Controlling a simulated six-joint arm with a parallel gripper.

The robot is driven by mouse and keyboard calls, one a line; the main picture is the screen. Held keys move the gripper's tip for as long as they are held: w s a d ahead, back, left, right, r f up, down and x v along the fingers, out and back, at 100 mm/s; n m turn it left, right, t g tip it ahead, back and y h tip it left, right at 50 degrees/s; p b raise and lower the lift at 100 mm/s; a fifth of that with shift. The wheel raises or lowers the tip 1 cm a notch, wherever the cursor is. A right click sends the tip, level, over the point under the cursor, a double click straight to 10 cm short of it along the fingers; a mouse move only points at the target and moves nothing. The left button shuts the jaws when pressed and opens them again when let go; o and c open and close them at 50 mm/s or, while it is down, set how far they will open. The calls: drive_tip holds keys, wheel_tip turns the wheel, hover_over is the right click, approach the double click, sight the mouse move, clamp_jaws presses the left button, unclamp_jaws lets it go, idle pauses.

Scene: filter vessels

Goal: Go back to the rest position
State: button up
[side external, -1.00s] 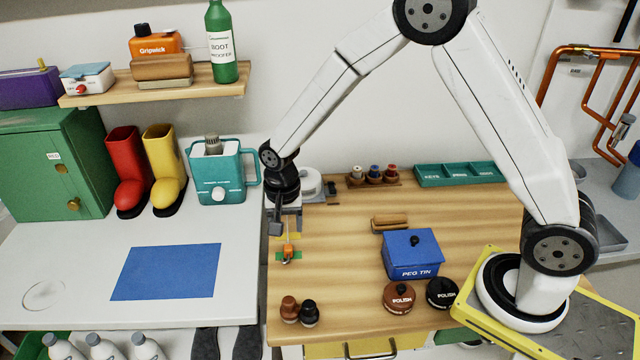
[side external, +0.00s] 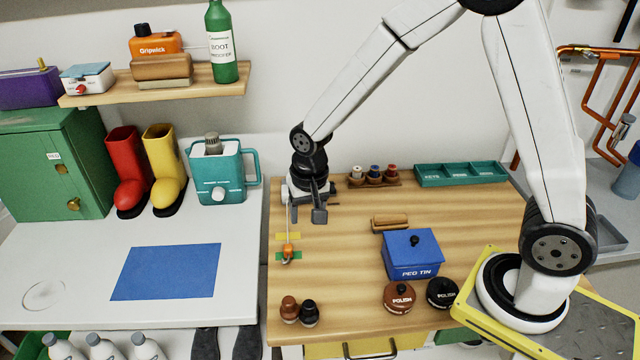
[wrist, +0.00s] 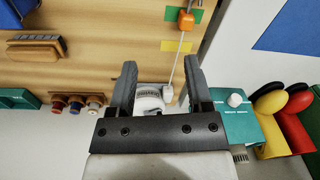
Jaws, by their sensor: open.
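My gripper (side external: 306,203) hangs above the back left of the wooden bench, its two dark fingers apart. In the wrist view the fingers (wrist: 160,68) are open with nothing held between them. A small orange piece (side external: 288,251) on a thin pale cord or rod lies on a green patch (side external: 297,256), near a yellow patch (side external: 288,236). The orange piece also shows in the wrist view (wrist: 186,20), beyond the fingertips.
A blue peg tin (side external: 412,262), polish tins (side external: 398,297), a brush (side external: 390,222), a rack of small bottles (side external: 375,178) and a teal tray (side external: 460,174) stand on the bench.

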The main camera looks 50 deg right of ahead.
drive_tip(key=s+d+r+n+t, duration=0.1)
drive_tip(key=s+d+n, duration=0.1)
drive_tip(key=s, duration=0.3)
drive_tip(key=s+d+r+n, duration=0.2)
drive_tip(key=s+n, duration=0.2)
drive_tip(key=s, duration=0.2)
drive_tip(key=shift+d+r+t, duration=0.2)
drive_tip(key=shift+d+t, duration=0.15)
drive_tip(key=shift+t, duration=0.05)
